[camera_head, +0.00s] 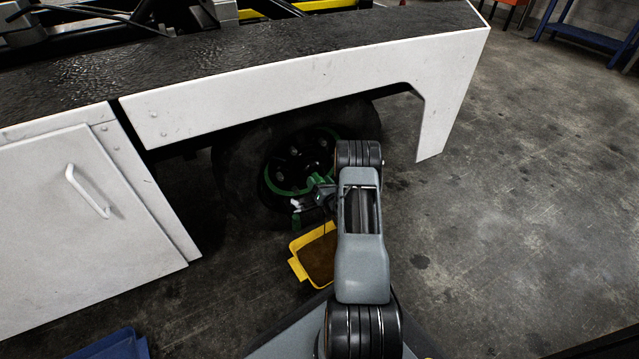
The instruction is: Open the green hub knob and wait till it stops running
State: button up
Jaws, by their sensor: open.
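The wheel hub (297,160) is dark with a green ring (283,190), set in a black tyre (236,175) under the loader's white side panel. My gripper (306,200) is open at the lower right of the hub, close in front of it. Green parts show around my gripper, and I cannot tell which of them is the knob. Whether the jaws touch anything is too small to tell. A yellow tray (298,270) with brown contents stands on the floor below my gripper. My arm hides its right side. No running stream can be made out.
The white panel (300,84) overhangs the wheel, with a lower leg (438,125) at the right. A white door with a handle (87,191) is at the left. A blue object (112,346) lies at the bottom left. Open floor (520,200) spreads to the right.

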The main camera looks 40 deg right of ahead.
jog(key=shift+s, duration=0.1)
jog(key=s+a+p, duration=0.2)
jog(key=s+p, duration=0.2)
jog(key=s, duration=0.9)
jog(key=shift+s, duration=0.25)
